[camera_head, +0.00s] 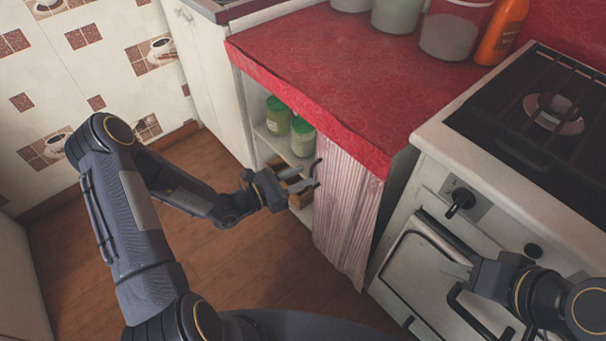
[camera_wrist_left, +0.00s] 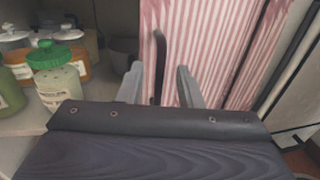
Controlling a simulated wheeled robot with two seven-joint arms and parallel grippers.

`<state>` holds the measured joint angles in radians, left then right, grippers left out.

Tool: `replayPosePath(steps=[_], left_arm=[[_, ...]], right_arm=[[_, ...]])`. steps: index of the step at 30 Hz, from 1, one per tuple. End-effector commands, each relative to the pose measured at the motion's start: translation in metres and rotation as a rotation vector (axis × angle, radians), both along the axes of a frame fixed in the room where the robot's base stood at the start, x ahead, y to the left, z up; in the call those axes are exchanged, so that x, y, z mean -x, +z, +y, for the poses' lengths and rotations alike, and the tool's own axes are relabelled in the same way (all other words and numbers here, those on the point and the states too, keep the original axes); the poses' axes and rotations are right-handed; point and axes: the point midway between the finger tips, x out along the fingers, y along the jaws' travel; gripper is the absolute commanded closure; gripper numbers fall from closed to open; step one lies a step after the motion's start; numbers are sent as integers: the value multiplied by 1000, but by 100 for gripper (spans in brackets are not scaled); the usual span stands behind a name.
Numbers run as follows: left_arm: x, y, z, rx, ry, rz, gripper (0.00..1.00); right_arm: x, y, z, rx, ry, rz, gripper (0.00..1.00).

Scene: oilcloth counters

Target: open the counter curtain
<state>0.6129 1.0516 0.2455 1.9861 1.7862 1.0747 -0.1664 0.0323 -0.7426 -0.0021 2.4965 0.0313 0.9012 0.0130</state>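The pink-and-white striped counter curtain (camera_head: 345,205) hangs under the red counter. It covers the right part of the opening and is gathered in folds; the left part is uncovered. My left gripper (camera_head: 306,180) is at the curtain's left edge with its fingers apart. In the left wrist view, a thin dark handle (camera_wrist_left: 159,65) stands between the open fingers (camera_wrist_left: 159,85), in front of the striped curtain (camera_wrist_left: 205,50). I cannot see contact between fingers and handle. My right gripper (camera_head: 455,270) is in front of the oven; its finger gap is not clear.
Green-lidded jars (camera_head: 278,115) stand on the shelf left of the curtain and show in the left wrist view (camera_wrist_left: 58,75). The red counter (camera_head: 340,70) is above. The stove (camera_head: 500,190) stands close on the right. Wooden floor (camera_head: 250,265) is clear below my left arm.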

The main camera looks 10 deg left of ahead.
Motion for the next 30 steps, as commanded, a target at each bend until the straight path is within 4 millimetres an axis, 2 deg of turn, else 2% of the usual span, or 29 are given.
replayPosePath(steps=[6,12,30], left_arm=[[26,1,31,0,4,3,67],[40,0,46,1,2,2,67],[42,2,47,-3,-4,-3,67]], right_arm=[[0,8,0,0,0,0,64],[0,10,0,0,0,0,64],[0,10,0,0,0,0,64]])
